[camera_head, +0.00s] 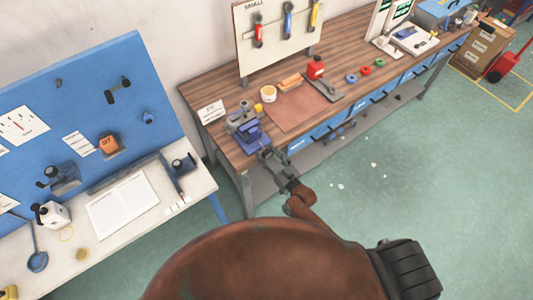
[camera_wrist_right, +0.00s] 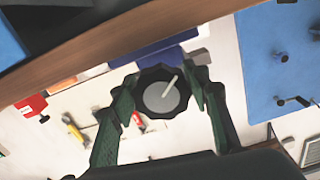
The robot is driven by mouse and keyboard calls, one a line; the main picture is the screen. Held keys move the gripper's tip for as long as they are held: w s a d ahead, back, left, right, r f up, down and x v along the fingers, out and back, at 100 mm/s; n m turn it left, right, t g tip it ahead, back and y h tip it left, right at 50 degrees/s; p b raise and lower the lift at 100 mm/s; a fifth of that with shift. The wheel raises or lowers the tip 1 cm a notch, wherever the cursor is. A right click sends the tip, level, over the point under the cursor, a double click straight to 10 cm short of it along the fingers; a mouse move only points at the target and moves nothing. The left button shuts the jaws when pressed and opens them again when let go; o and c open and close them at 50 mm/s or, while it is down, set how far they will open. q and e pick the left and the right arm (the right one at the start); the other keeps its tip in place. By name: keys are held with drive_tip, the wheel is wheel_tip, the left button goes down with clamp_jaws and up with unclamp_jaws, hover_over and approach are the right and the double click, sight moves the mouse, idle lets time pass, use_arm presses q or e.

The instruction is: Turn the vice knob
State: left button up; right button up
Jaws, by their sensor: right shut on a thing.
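The blue vice (camera_head: 249,135) is mounted at the near left corner of the wooden workbench. Its round dark knob (camera_wrist_right: 162,92), with a grey disc face and a pale line on it, fills the middle of the right wrist view. My right gripper (camera_head: 266,154) reaches to the front of the vice. In the right wrist view its two green fingers (camera_wrist_right: 163,98) stand on either side of the knob and are shut on it. The knob is too small to make out in the head view. My left gripper is in neither view.
The wooden workbench (camera_head: 220,97) carries a brown leather piece (camera_head: 295,108), a red bottle (camera_head: 316,68) and small coloured rolls. A white desk (camera_head: 180,212) with a blue pegboard (camera_head: 100,90) stands at left.

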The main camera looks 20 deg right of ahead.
drive_tip(key=shift+c, duration=0.7)
drive_tip(key=shift+m, duration=0.7)
drive_tip(key=o, duration=1.2)
drive_tip(key=v, duration=1.2)
